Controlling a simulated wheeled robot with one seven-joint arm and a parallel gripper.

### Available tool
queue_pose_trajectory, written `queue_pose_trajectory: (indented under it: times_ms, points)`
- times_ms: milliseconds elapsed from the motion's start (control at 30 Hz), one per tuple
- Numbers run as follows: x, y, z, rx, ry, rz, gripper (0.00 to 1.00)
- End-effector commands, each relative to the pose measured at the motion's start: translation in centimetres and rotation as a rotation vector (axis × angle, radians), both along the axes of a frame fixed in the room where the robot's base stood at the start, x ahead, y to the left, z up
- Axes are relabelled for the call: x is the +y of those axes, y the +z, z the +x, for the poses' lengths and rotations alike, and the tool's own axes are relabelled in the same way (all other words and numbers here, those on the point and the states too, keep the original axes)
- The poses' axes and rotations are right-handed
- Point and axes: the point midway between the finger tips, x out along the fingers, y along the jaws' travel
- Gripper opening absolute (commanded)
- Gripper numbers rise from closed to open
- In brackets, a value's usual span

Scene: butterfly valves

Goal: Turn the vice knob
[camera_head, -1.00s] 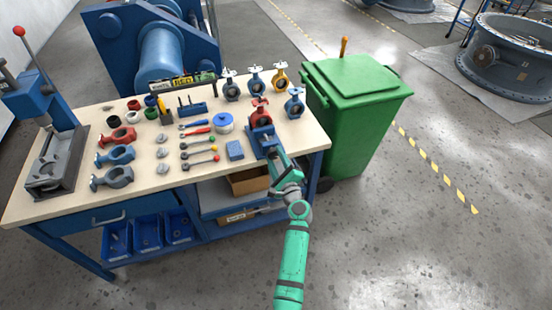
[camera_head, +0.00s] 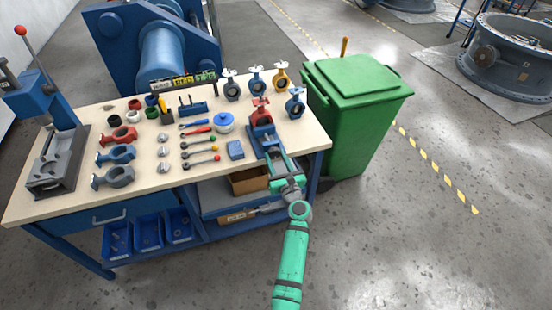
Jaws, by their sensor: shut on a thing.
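The blue vice (camera_head: 261,133) stands at the right front edge of the workbench. A red valve body (camera_head: 260,112) sits upright in its jaws. My green arm reaches up from the bottom of the picture to the front of the vice. My gripper (camera_head: 277,157) is at the vice's front end, shut on the vice knob. The knob itself is hidden by the gripper, and the fingers are too small to make out clearly.
The wooden bench top (camera_head: 80,205) holds several valve parts and tools left of the vice. Several small valves stand behind it, including a blue one (camera_head: 296,103). A green bin (camera_head: 355,110) stands close on the right. The floor in front is clear.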

Motion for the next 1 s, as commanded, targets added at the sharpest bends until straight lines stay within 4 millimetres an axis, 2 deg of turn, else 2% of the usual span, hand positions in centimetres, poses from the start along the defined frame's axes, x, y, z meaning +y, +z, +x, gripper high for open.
queue_pose_trajectory:
  times_ms: [500,1000]
  points:
    - [0.21,-0.15,-0.02,0.133,0.002,0.395,0.17]
    - [0.22,-0.11,-0.01,0.175,0.001,0.53,0.17]
